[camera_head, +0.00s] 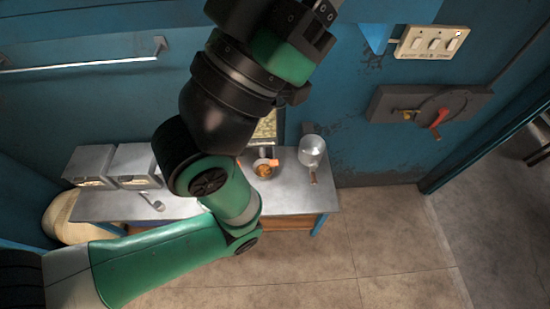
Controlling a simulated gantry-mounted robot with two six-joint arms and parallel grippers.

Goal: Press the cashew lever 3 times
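A cream switch panel (425,50) is on the blue wall at the upper right. It carries three pale levers, a left one (418,42), a middle one (434,43) and a right one (452,43). The lettering under them is too small to read, so I cannot tell which is the cashew lever. My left arm comes in from the lower left and bends up to the top edge, left of the panel. Its wrist shows at the top, but no gripper fingers can be made out. My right gripper is not in view.
A grey wall box (385,103) with a red handle (438,118) is below the panel. A metal table (300,200) holds a metal pot (312,151), a pan of orange-brown food (263,171), grey boxes (133,162) and a ladle (152,202). A blue overhang (376,38) is left of the panel.

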